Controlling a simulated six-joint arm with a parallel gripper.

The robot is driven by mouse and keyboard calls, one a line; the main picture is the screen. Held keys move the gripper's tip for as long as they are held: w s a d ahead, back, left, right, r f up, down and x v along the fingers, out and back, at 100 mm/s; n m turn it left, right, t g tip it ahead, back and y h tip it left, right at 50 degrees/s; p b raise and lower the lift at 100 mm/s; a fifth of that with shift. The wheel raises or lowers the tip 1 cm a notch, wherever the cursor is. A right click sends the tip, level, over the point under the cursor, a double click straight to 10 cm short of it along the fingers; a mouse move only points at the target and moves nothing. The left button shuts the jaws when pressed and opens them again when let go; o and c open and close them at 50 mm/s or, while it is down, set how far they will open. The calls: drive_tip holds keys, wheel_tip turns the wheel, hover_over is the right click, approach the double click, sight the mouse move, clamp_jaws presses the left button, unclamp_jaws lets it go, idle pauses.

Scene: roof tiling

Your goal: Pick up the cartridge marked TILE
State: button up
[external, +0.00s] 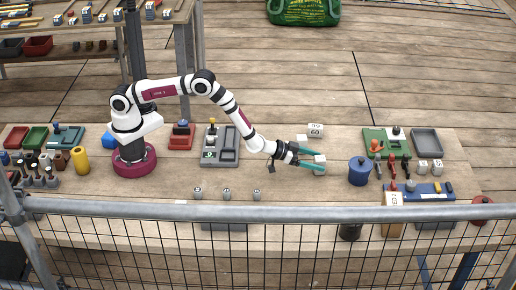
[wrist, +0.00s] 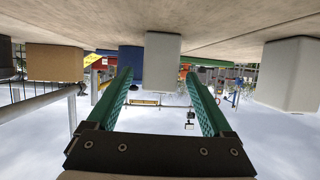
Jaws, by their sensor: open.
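My gripper (external: 318,161) is open, with its teal fingers stretched low over the table and pointing right. A pale block (external: 320,158) is at its fingertips; no TILE mark can be read on it. In the wrist view, which looks upside down, a plain grey block (wrist: 162,62) shows between the two open fingers (wrist: 159,76), with gaps on both sides. Whether it is the TILE cartridge I cannot tell. Another pale block (external: 302,141) stands just behind the fingers, and a white block with dark print reading 60 (external: 316,131) lies farther back.
A blue pot (external: 359,172) stands right of the fingertips. A green tray (external: 386,142) with tools and a grey tray (external: 426,142) lie farther right. A rail (external: 290,213) runs along the near side. The table between is clear.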

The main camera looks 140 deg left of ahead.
drive_tip(key=shift+w+a+f, duration=0.1)
drive_tip(key=shift+w+a, duration=0.05)
drive_tip(key=shift+a, duration=0.05)
clamp_jaws()
idle(0.3)
